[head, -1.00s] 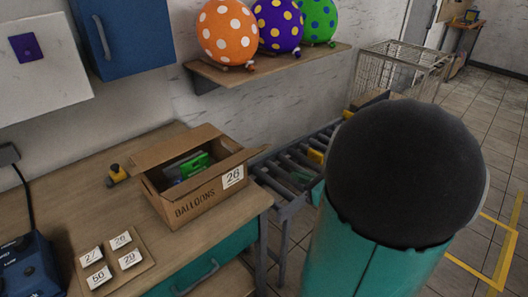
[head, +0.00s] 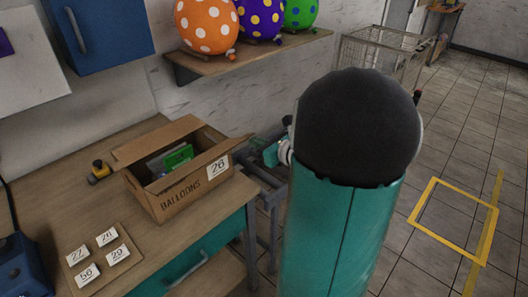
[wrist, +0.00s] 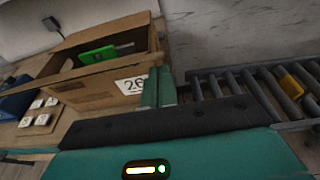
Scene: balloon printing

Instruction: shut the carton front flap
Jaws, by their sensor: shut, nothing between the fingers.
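The cardboard carton (head: 180,197) stands on the wooden table, marked BALLOONS and bearing a 26 label. Its front flap (head: 207,162) stands open along the top edge of the printed side, leaning outward. The far flap (head: 155,142) is also open, and a green item (head: 179,156) shows inside. The carton (wrist: 85,95) fills the left of the wrist view. My gripper (head: 270,154) is shut and empty, just right of the carton's right end. In the wrist view its teal fingers (wrist: 158,88) overlap the label end; whether they touch the carton cannot be told.
A roller conveyor (head: 268,190) runs behind and right of the table. A card with number tags (head: 104,256) and a small yellow-and-black object (head: 98,171) lie on the table. A shelf with balloons (head: 250,57) hangs above. A wire cage (head: 380,55) stands farther back.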

